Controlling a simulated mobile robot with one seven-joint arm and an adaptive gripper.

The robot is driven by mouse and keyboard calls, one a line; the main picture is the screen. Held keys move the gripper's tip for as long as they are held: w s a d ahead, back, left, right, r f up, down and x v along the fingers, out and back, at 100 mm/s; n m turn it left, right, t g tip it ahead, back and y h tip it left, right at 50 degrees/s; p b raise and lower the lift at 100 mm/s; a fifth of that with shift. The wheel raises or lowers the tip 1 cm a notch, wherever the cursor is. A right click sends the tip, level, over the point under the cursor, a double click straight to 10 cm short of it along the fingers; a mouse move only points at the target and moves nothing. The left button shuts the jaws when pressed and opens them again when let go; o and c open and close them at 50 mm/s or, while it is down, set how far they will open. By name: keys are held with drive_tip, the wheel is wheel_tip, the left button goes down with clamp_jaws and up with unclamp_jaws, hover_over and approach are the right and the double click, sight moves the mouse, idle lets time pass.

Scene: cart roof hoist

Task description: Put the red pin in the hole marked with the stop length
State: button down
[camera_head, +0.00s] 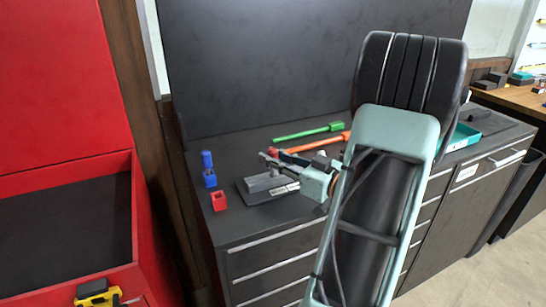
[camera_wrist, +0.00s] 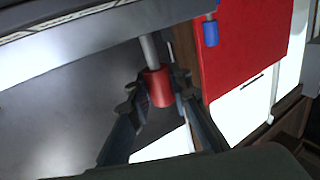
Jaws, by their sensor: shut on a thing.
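The red pin (camera_wrist: 158,88) is between the two fingertips of my gripper (camera_wrist: 157,92) in the wrist view, with the fingers closed on its red head. Its grey shaft (camera_wrist: 148,48) points up in the picture to the edge of a grey bar with a pale marked strip (camera_wrist: 85,28). I cannot tell whether the shaft tip is in a hole, and the markings are not readable. In the head view my gripper (camera_head: 279,155) is above the grey fixture (camera_head: 262,190) on the dark bench, with a small red part showing at its fingers.
Two blue blocks (camera_head: 207,160) and a red block (camera_head: 219,201) stand at the bench's left edge. A green tool (camera_head: 310,132) and an orange tool (camera_head: 315,143) lie behind the fixture. A teal tray (camera_head: 460,138) is at right. A red cabinet (camera_head: 60,120) stands left.

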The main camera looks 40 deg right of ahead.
drive_tip(key=shift+f, duration=0.15)
drive_tip(key=c, duration=1.7)
unclamp_jaws()
drive_tip(key=v, duration=1.2)
drive_tip(key=shift+w, duration=0.1)
